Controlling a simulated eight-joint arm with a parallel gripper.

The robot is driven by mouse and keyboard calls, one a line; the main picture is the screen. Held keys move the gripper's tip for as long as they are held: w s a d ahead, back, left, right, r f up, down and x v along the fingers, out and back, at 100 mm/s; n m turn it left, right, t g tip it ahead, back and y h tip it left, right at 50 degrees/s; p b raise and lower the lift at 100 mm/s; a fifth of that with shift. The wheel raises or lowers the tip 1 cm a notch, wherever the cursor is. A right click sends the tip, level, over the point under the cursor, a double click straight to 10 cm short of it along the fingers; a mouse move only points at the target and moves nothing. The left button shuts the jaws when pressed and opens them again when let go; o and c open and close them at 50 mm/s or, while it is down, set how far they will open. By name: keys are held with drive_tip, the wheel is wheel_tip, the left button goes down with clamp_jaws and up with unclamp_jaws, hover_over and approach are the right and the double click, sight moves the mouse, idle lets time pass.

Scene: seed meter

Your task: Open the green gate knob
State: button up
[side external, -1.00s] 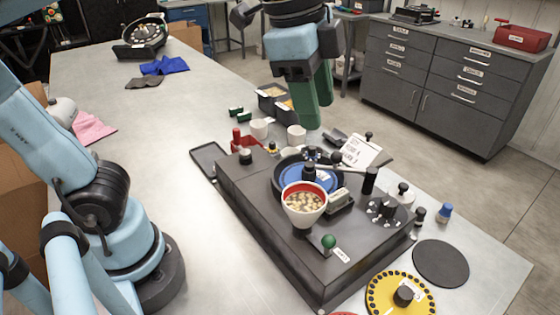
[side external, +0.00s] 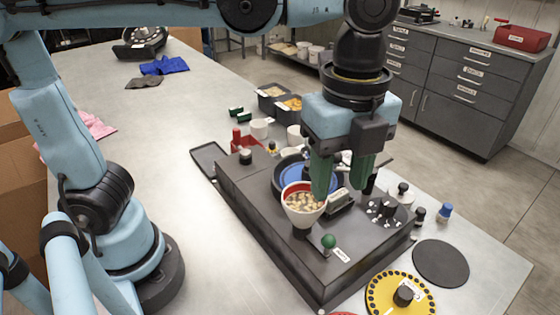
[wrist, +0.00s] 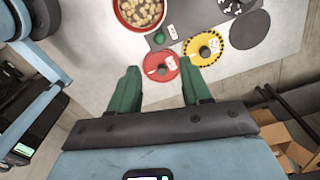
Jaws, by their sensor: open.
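The green gate knob (side external: 328,241) is a small round ball on the front of the dark machine top, beside a white label (side external: 341,255). It also shows small in the wrist view (wrist: 159,38), beyond my fingertips. My gripper (side external: 341,190) has green fingers, points down and is open and empty. It is above the machine, higher than the knob and apart from it, near the seed hopper. In the wrist view the spread fingers (wrist: 159,68) have nothing between them.
A white hopper with a red inner rim (side external: 303,200) holds pale seeds just behind the knob. A blue disc (side external: 322,178) is partly hidden by my gripper. A yellow plate (side external: 385,293) and a dark disc (side external: 441,263) lie in front and right.

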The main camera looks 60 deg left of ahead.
sight(329, 237)
wheel_tip(329, 237, down, 11)
drive_tip(key=shift+r, duration=0.1)
idle(0.4)
clamp_jaws()
idle(0.4)
